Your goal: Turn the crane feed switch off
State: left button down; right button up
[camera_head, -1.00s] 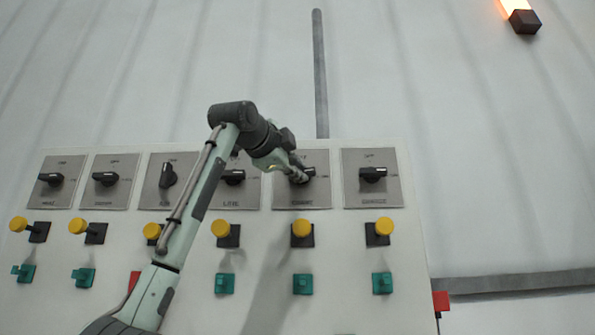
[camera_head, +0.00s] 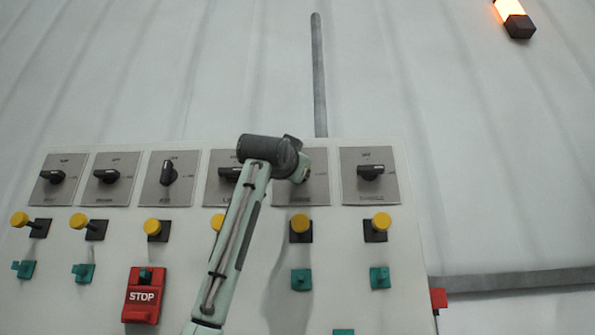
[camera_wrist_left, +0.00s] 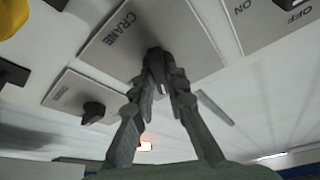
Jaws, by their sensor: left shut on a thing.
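The crane feed switch is a black rotary knob (camera_wrist_left: 156,60) on a grey plate marked CRANE (camera_wrist_left: 184,36). In the head view its plate (camera_head: 318,190) is fifth from the left in the top row, partly covered by my left arm. My left gripper (camera_wrist_left: 159,72) is shut on the knob, with its two fingers on either side. My arm hides the knob and fingertips in the head view. The fingers cover much of the knob, so its exact angle cannot be told. My right gripper is not in view.
Similar switches flank it, including one at the right (camera_head: 370,172). Below are yellow buttons (camera_head: 301,225), green pieces (camera_head: 301,280) and a red STOP box (camera_head: 143,296). An orange lamp (camera_head: 509,11) glows at the upper right.

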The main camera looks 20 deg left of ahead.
pick_arm(q)
jog(key=shift+w+d+f+n+y+p, duration=0.15)
jog(key=shift+n+y, duration=0.55)
jog(key=shift+n, duration=0.7)
jog(key=shift+s+r+n+y+p, duration=0.15)
jog(key=shift+n+y, duration=0.55)
jog(key=shift+n, duration=0.7)
jog(key=shift+w+d+f+n+y+p, duration=0.15)
jog(key=shift+n+y, duration=0.55)
jog(key=shift+n, duration=0.7)
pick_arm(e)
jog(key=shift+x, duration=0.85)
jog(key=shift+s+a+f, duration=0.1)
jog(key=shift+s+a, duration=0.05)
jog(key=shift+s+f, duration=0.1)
pick_arm(q)
jog(key=c, duration=1.5)
grip_release()
jog(key=shift+a, duration=0.1)
jog(key=shift+c, duration=0.2)
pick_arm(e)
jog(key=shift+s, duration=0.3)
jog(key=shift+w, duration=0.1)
